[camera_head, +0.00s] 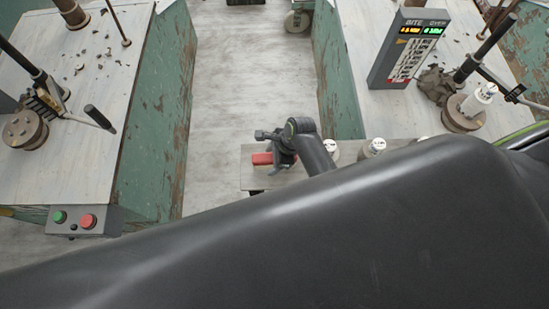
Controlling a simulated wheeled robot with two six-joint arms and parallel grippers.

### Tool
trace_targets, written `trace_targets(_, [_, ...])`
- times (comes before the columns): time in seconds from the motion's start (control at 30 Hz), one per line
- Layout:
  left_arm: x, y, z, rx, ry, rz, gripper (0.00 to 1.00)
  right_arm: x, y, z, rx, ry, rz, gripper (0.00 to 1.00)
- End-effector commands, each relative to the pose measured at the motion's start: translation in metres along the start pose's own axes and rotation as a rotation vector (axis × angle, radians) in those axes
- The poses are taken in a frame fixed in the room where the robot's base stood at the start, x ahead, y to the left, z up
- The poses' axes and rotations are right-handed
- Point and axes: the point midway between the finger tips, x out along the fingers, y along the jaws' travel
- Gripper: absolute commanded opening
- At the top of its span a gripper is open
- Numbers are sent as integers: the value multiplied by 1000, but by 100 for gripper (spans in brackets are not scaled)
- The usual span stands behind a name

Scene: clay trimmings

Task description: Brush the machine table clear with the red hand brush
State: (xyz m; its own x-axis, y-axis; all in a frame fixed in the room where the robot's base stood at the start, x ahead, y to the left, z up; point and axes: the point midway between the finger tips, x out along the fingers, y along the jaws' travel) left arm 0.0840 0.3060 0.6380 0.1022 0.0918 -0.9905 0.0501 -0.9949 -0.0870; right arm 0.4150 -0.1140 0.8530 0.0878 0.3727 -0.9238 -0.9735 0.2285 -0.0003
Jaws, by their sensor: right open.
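The red hand brush (262,158) shows as a small red block on a grey shelf (256,181) at the middle. My right gripper (277,146) is open, right above or beside the red brush and partly hiding it. I cannot tell whether they touch. The left machine table (40,180) carries scattered dark clay trimmings (80,68) on its far part. The right machine table (358,25) also has small dark bits near its far right. My left gripper is not in view.
Pale jars (375,147) stand on the shelf right of my gripper. The left table bears a disc (25,130), rods and a button box (84,220). My dark arm hides the foreground.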

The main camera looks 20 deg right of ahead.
Motion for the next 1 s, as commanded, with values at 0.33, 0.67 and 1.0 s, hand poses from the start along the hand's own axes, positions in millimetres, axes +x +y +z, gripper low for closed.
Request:
trace_targets(0.33, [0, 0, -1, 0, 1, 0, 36, 3, 0, -2, 0, 0, 1, 62])
trace_targets(0.67, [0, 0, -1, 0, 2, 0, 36, 4, 0, -2, 0, 0, 0, 62])
trace_targets(1.0, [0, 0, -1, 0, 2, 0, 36, 4, 0, -2, 0, 0, 0, 20])
